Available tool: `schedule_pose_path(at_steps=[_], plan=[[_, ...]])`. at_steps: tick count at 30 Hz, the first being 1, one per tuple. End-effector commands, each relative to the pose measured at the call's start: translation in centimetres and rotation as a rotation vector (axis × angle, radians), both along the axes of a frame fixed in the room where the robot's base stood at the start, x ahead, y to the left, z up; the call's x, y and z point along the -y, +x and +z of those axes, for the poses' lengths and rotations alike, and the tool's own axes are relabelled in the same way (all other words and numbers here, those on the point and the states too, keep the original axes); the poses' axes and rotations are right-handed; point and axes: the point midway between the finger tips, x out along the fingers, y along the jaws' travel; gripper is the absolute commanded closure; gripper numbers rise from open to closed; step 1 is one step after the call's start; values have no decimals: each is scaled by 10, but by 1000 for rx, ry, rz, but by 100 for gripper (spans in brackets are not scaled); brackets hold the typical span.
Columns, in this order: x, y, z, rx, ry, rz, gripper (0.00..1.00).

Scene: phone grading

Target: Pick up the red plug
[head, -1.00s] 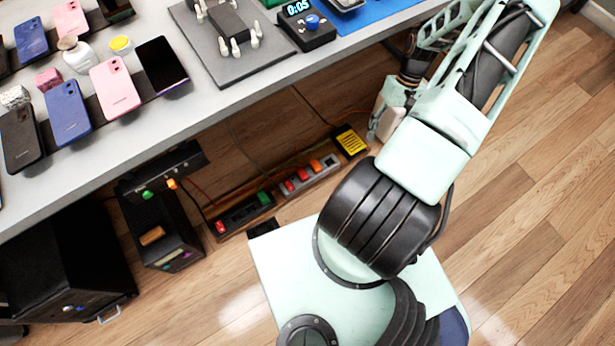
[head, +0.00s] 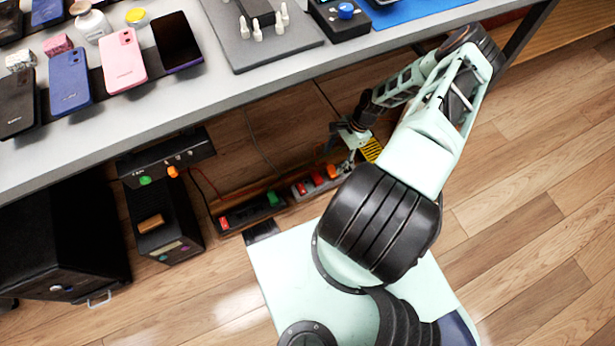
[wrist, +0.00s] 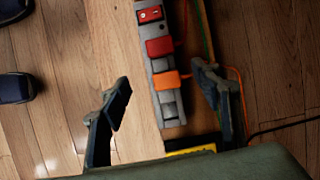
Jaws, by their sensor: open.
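The red plug (wrist: 160,47) sits in a grey power strip (wrist: 171,111) on the floor, between a red rocker switch (wrist: 150,14) and an orange plug (wrist: 166,80). In the head view the red plug (head: 317,178) shows under the table, left of my gripper (head: 347,148). In the wrist view my gripper (wrist: 163,82) is open and empty. Its fingers stand on either side of the strip around the orange plug's level, with the red plug farther up the picture. I cannot tell the height gap.
A black power strip (head: 247,211) with a green plug (head: 273,198) lies to the left. A yellow-and-black object (head: 371,150) is beside my gripper. The table (head: 200,91) overhangs the strips. Cables run near the right finger. Dark boxes stand at lower left.

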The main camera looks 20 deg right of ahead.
Motion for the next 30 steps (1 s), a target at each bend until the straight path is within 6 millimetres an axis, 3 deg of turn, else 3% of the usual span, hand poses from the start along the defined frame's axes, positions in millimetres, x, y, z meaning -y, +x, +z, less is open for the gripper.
schedule_pose_path(at_steps=[12, 17, 25, 30], plan=[[-29, 0, -51, -23, 4, -53, 42], [-33, 0, -60, -22, 3, -54, 42], [-49, -2, -95, -22, 4, -53, 42], [-54, -2, -104, -21, 3, -53, 42]])
